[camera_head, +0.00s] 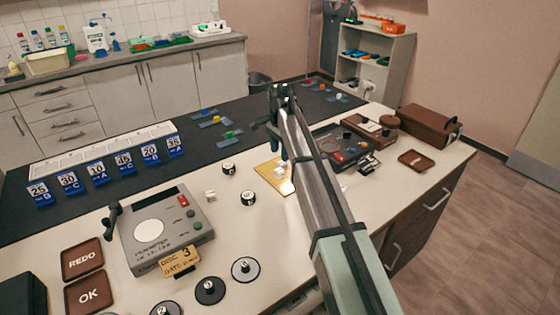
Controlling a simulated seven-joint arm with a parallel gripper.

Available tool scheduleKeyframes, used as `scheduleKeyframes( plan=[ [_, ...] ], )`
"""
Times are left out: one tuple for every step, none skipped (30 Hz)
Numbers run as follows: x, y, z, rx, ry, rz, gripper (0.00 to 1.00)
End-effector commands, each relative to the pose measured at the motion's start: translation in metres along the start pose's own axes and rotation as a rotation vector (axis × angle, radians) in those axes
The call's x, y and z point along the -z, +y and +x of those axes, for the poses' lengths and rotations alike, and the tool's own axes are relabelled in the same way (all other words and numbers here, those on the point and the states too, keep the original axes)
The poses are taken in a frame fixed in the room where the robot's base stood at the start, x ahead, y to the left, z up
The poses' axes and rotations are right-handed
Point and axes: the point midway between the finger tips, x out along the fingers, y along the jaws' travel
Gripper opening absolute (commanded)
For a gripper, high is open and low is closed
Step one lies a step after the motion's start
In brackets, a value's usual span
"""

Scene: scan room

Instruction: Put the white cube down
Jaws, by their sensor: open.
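A small white cube (279,171) sits on a gold-coloured plate (264,166) beside my arm. Another small white cube (210,196) stands on the pale worktop, right of the grey device. My gripper (281,154) hangs at the far end of my arm, just above the cube on the plate. It is open and I see nothing held in it. My arm partly covers the plate's right side. The fingertips are small here, so I cannot tell whether they touch the cube.
A grey device (165,232) with a round white pad stands left of centre. Black-and-white round pieces (248,198) stand near the plate, and numbered discs (245,269) lie at the front. A dark panel (346,148) and brown boxes (430,124) are at right.

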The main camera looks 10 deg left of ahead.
Motion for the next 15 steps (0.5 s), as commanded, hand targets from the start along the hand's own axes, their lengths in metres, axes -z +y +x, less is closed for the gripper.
scheduleKeyframes(
  plan=[
    [0.001,-0.001,-0.011,0.001,0.001,0.0,0.56],
    [0.0,-0.001,-0.015,0.001,0.0,0.0,0.56],
    [0.0,-0.001,-0.021,0.001,0.0,0.0,0.56],
    [0.0,-0.001,-0.025,0.001,0.0,0.0,0.56],
    [0.0,-0.001,-0.028,0.001,0.001,0.0,0.56],
    [0.0,-0.001,-0.033,0.001,0.0,0.0,0.56],
    [0.0,-0.001,-0.036,0.0,0.0,0.0,0.56],
    [0.0,-0.001,-0.038,0.0,0.0,0.0,0.56],
    [0.0,0.0,-0.041,0.0,0.0,0.0,0.56],
    [0.0,0.0,-0.042,0.0,0.0,0.0,0.56],
    [0.0,0.0,-0.044,0.0,0.0,0.0,0.56],
    [0.0,0.0,-0.045,0.0,0.0,0.0,0.56],
    [0.0,0.0,-0.046,0.0,0.0,0.0,0.56],
    [0.0,0.0,-0.046,0.0,0.0,0.0,0.56],
    [0.0,0.0,-0.047,0.0,0.0,0.0,0.56]
  ],
)
